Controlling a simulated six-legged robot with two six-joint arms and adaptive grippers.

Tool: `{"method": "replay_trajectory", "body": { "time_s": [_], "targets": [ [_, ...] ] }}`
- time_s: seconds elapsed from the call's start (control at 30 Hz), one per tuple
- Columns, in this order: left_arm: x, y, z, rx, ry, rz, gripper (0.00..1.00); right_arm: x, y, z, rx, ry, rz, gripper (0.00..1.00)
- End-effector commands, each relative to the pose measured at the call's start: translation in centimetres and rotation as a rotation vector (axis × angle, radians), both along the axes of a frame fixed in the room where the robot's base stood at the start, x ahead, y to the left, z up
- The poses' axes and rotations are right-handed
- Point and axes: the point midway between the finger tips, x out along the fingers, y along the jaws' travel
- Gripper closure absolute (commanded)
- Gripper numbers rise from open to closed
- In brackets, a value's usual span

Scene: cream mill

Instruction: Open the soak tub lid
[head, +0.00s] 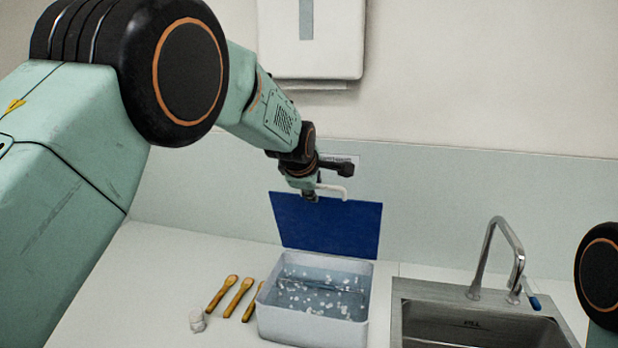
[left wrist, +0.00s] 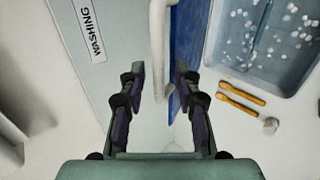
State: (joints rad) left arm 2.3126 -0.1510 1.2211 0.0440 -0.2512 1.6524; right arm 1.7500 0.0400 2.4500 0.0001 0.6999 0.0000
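The soak tub (head: 312,328) is a pale grey box on the counter, holding water with small white pieces. Its blue lid (head: 325,226) stands raised, nearly upright, at the tub's back edge. A white bar handle (head: 331,189) is at the lid's top. My left gripper (head: 312,193) is at this handle. In the left wrist view, my left gripper (left wrist: 158,82) has its fingers apart, with the white handle (left wrist: 157,45) running between them and gaps on both sides. The lid (left wrist: 190,45) and tub (left wrist: 254,84) show to the right. My right gripper is out of view.
Several wooden-handled tools (head: 239,297) and a small whitish object (head: 197,320) lie left of the tub. A sink (head: 470,292) with a tall tap (head: 486,255) is to the right. A white wall box (head: 311,45) hangs above.

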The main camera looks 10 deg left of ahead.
Motion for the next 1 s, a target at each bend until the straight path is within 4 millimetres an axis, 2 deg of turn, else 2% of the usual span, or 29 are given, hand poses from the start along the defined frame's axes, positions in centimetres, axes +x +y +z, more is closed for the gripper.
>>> {"method": "replay_trajectory", "body": {
  "time_s": [0.6,0.8,1.0],
  "targets": [
    [-7.4,0.2,6.8,0.001,-0.003,0.001,0.67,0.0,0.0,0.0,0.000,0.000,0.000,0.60],
    [-8.4,0.3,7.6,0.001,-0.002,-0.001,0.67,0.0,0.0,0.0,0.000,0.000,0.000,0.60],
    [-8.5,0.3,7.7,0.001,-0.002,-0.001,0.67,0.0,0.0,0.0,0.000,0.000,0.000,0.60]
  ]
}}
